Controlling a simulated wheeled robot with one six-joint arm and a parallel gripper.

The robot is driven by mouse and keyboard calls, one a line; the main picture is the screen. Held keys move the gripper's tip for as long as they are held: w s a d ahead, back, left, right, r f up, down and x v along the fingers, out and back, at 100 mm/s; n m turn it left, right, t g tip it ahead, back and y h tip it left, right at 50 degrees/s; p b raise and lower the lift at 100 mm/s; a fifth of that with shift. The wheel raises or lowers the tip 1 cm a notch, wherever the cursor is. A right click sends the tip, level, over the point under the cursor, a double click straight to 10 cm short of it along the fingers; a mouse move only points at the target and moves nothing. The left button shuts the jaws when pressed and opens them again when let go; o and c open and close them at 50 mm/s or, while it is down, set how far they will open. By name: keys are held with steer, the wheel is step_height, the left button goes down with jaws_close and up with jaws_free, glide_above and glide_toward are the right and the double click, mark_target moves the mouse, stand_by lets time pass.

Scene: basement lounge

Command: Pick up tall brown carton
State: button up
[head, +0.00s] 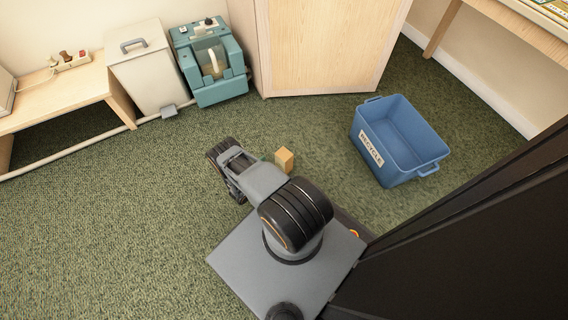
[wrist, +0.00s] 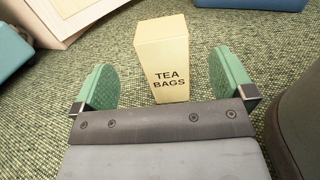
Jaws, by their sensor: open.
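The tall carton (head: 285,160) stands upright on the green carpet, just beyond my arm in the head view; it looks light brown there. In the wrist view the carton (wrist: 163,62) looks pale yellow and bears the words "TEA BAGS". My gripper (wrist: 163,85) is open, with one green finger pad on each side of the carton. There is a visible gap between the carton and each pad.
A blue recycle bin (head: 402,140) stands on the carpet to the right. A wooden cabinet (head: 320,50), a teal machine (head: 212,65), a pale lidded bin (head: 145,72) and a low wooden bench (head: 60,105) line the back. Open carpet (head: 100,220) lies at left.

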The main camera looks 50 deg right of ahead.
mark_target(280, 158)
steer(key=shift+s+d+f+b, duration=0.1)
steer(key=shift+d+b, duration=0.45)
steer(key=shift+d, duration=1.8)
steer(key=shift+d+f+b, duration=0.1)
steer(key=shift+d+b, duration=0.4)
steer(key=shift+d, duration=1.85)
steer(key=c, duration=1.1)
steer(key=shift+r, duration=0.2)
